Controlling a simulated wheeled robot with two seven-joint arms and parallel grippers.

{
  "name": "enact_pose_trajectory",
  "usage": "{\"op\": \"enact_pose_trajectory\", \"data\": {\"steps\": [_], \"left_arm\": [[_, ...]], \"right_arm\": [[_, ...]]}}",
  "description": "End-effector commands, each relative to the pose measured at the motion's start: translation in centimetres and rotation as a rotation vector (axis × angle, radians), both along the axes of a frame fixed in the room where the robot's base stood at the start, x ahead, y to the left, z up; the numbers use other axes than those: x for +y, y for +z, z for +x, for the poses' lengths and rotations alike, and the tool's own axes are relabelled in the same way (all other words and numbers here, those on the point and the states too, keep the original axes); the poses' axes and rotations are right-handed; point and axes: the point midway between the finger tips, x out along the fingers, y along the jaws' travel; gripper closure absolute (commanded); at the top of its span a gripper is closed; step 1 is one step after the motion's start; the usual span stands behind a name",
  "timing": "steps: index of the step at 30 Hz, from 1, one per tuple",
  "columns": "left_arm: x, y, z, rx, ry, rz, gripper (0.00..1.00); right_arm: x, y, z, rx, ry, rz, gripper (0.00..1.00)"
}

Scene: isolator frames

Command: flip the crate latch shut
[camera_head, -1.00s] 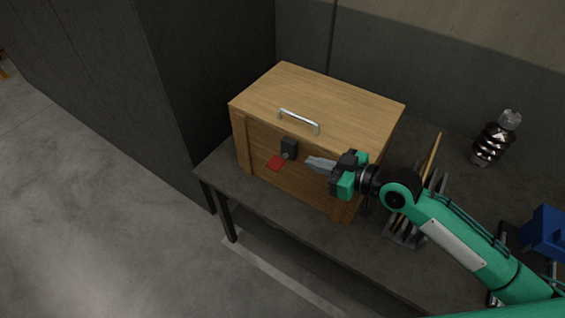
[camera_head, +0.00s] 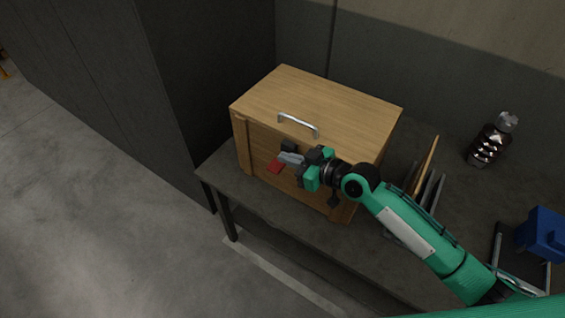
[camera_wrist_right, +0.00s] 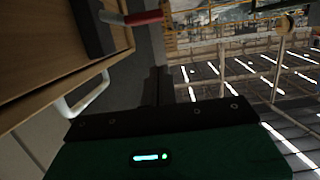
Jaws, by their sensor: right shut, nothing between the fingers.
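The wooden crate (camera_head: 315,110) stands on the dark table with its lid down. A silver handle (camera_head: 298,125) is on its top; the handle also shows in the wrist view (camera_wrist_right: 82,98). On the crate's front is a latch with a black block (camera_head: 289,145) and a red tab (camera_head: 275,167) that sticks out low, away from the crate. The red tab (camera_wrist_right: 145,17) and black block (camera_wrist_right: 92,28) show at the top of the wrist view. My right gripper (camera_head: 282,158) is shut and empty, its tips beside the latch; contact cannot be told. My left gripper is not in view.
Right of the crate stands a rack with upright boards (camera_head: 428,180). A dark bottle (camera_head: 490,142) and a blue bin (camera_head: 543,234) are farther right on the table (camera_head: 270,212). A dark cabinet (camera_head: 205,70) rises at the left. Open floor lies in front.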

Motion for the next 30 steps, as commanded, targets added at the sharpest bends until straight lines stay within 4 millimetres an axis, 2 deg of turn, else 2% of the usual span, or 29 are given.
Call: {"op": "enact_pose_trajectory", "data": {"steps": [4, 6, 12, 25, 30], "left_arm": [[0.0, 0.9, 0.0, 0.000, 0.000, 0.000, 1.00], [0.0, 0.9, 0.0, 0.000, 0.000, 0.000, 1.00], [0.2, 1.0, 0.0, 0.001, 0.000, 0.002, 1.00], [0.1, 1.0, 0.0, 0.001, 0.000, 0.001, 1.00], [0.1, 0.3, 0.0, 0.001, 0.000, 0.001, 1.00]], "right_arm": [[1.9, -0.6, 1.3, 0.003, 0.000, 0.002, 1.00], [1.6, -2.1, 1.2, 0.004, -0.001, -0.001, 1.00], [1.6, -4.1, 1.2, 0.001, 0.000, 0.000, 1.00], [1.6, -4.5, 1.2, -0.002, 0.000, -0.001, 1.00], [1.7, -5.2, 0.9, -0.048, 0.001, -0.036, 1.00]]}}
